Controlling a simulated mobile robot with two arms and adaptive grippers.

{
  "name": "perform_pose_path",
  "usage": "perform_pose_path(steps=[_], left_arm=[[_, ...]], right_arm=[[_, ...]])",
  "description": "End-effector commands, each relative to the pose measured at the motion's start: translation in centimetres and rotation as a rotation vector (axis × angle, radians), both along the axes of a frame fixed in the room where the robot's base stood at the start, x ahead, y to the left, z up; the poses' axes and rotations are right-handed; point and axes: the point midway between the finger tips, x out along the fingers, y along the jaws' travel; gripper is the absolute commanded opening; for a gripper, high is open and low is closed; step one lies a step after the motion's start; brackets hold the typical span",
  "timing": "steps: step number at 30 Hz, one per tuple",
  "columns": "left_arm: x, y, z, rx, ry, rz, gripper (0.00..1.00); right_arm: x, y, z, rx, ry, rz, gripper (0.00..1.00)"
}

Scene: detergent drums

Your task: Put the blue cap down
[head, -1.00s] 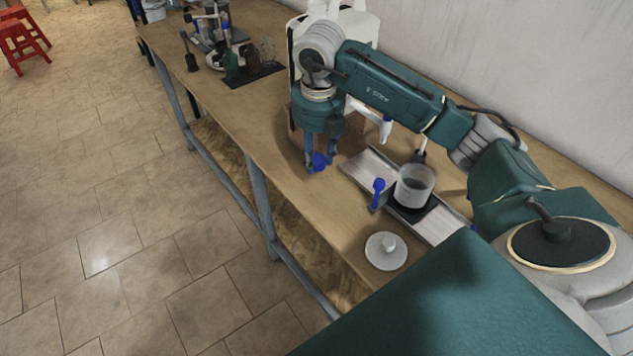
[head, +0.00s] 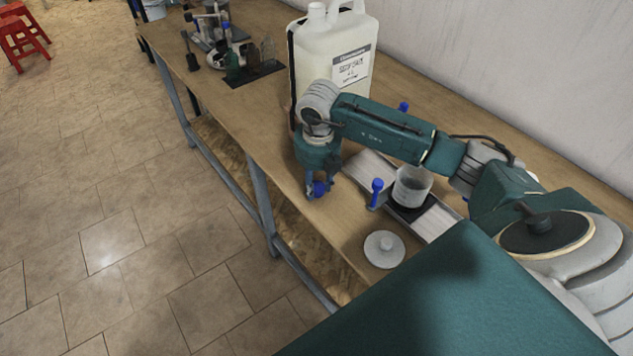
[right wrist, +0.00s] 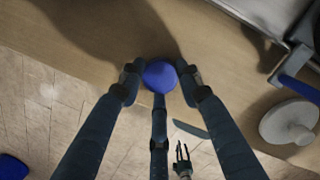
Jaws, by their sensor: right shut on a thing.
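The blue cap (head: 319,188) is small and round, at the front edge of the wooden table (head: 255,105). My right gripper (head: 318,183) points down and is shut on it. I cannot tell whether the cap touches the table. My left gripper is not seen in the head view.
A large white drum (head: 335,60) with a label stands behind my arm. A round white lid (head: 384,249) lies in front.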

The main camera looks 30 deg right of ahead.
Motion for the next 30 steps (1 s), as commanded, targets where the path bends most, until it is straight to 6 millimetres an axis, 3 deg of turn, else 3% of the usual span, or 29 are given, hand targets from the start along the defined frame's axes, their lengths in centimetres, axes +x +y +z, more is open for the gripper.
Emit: perform_pose_path(steps=[2,3,5,17,20,30], left_arm=[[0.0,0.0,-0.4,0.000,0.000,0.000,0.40],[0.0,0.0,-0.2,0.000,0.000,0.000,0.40],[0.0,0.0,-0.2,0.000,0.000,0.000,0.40],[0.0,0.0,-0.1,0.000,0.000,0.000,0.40],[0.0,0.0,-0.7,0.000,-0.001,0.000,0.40],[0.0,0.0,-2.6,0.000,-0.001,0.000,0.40]], right_arm=[[0.0,0.0,-0.4,0.000,0.000,0.000,0.26],[0.0,0.0,-0.2,0.000,0.000,0.000,0.42],[0.0,0.0,-0.2,0.000,0.000,0.000,0.53],[0.0,0.0,0.4,0.000,-0.001,0.000,0.53],[0.0,0.0,1.7,0.000,-0.004,-0.001,0.53],[-0.7,0.4,8.9,0.000,-0.006,-0.001,0.53]])
